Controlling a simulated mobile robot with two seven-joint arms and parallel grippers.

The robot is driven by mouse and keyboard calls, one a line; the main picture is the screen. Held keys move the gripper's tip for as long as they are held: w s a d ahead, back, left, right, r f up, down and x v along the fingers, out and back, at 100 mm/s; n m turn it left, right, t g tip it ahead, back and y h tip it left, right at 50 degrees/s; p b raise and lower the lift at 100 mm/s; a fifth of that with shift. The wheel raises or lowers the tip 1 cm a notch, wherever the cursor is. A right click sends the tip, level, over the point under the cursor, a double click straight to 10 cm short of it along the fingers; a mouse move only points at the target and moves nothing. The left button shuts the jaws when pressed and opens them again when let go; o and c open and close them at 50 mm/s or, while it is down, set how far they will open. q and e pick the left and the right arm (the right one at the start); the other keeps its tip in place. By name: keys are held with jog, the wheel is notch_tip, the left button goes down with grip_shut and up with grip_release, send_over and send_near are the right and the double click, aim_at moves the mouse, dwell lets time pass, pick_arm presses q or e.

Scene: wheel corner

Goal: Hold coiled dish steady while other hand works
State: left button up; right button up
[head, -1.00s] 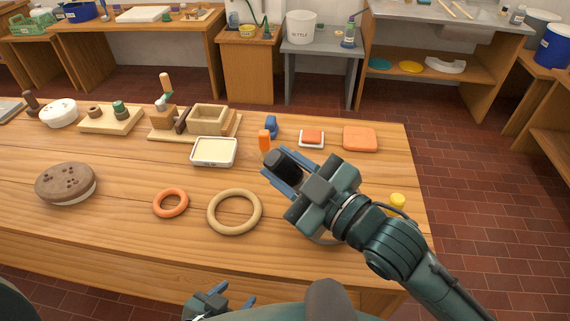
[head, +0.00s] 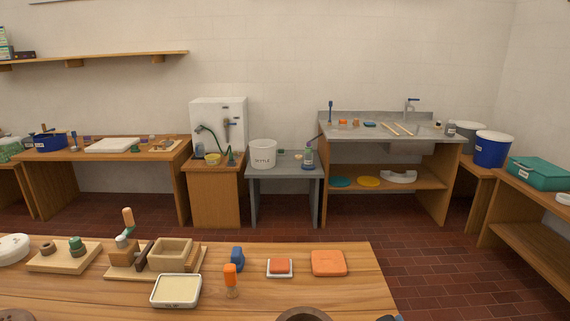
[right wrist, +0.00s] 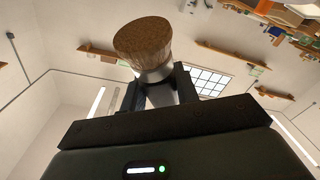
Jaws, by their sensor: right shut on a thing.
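In the right wrist view my right gripper (right wrist: 160,95) is shut on a brush with a round brown bristle head (right wrist: 142,45) and a pale metal collar. The bristles point away from the gripper. No coiled dish can be made out for sure in either current view. A brown rounded edge (head: 303,315) shows at the bottom of the head view, too cut off to identify. My left gripper is in neither current view.
On the wooden table (head: 350,295) stand a cream tray (head: 176,291), a wooden box (head: 171,253), an orange-handled tool (head: 231,278), a blue piece (head: 237,259), an orange block on a white dish (head: 279,269) and an orange slab (head: 328,263). Beyond the floor, a bucket (head: 262,154) stands on a grey bench.

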jog(key=shift+s+d+f+m+h, duration=0.3)
jog(key=shift+s+d+f, duration=0.1)
jog(key=shift+d, duration=0.2)
jog(key=shift+s+d+f+m+h, duration=0.2)
jog(key=shift+s+d+f+h, duration=0.15)
jog(key=shift+d, duration=0.25)
jog(key=shift+w+r+p, duration=0.15)
jog(key=shift+r+p, duration=0.2)
jog(key=shift+p, duration=0.05)
jog(key=shift+f, duration=0.1)
